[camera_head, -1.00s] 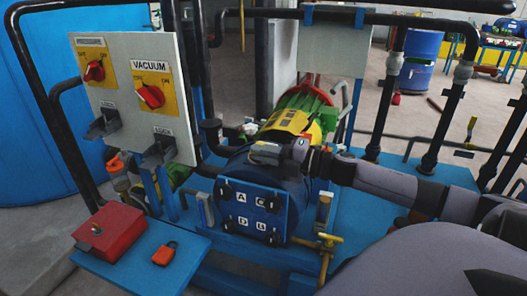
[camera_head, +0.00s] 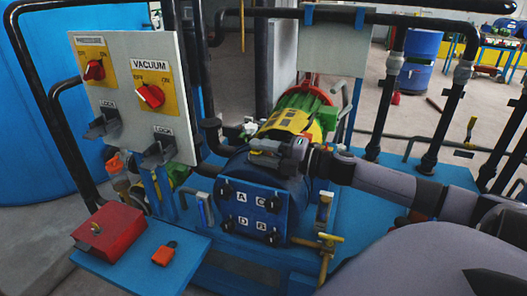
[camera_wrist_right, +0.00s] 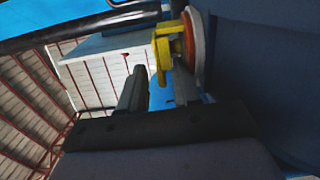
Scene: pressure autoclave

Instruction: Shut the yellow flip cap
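The yellow flip cap (camera_wrist_right: 160,48) shows in the right wrist view as an upright yellow piece beside a white and orange round fitting (camera_wrist_right: 194,45) on a large dark blue surface. My right gripper (camera_wrist_right: 158,92) has its two dark fingers apart, with a gap between them. The cap is just beyond the fingertips; I cannot tell whether they touch it. In the head view my right gripper (camera_head: 262,149) is at the top of the blue vessel (camera_head: 236,170), with a small yellow spot at its tips. The cap is mostly hidden there. My left gripper is not in view.
A grey control panel (camera_head: 125,70) with red knobs stands at the left. A red box (camera_head: 110,232) and a red padlock (camera_head: 164,254) are on the blue shelf in front. A yellow-green motor (camera_head: 290,120) is behind the vessel. Black pipes stand at the right.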

